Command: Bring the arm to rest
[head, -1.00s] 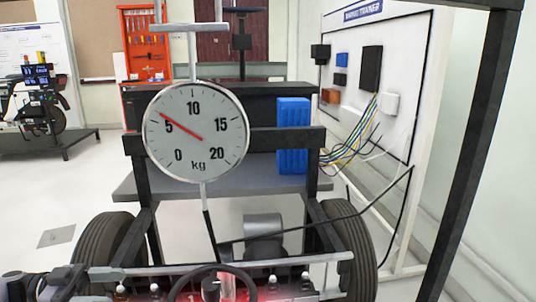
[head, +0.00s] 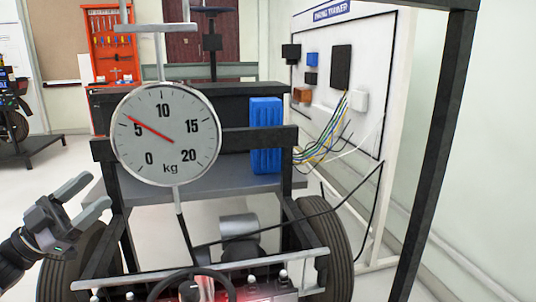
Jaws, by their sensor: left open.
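My left gripper (head: 88,197) shows at the lower left, in front of the left tyre. Its two grey fingers are spread apart with nothing between them. It is to the left of the hanging scale and apart from it. My right gripper is not in view. The dial scale (head: 166,160) hangs in front of the chassis rig, its red needle a little above 5 kg.
The chassis rig has a left tyre (head: 68,266), a right tyre (head: 325,250) and a front bar (head: 245,266). A blue block (head: 266,135) stands on its grey shelf. A black post (head: 437,150) rises at right. A wired trainer board (head: 345,80) stands behind.

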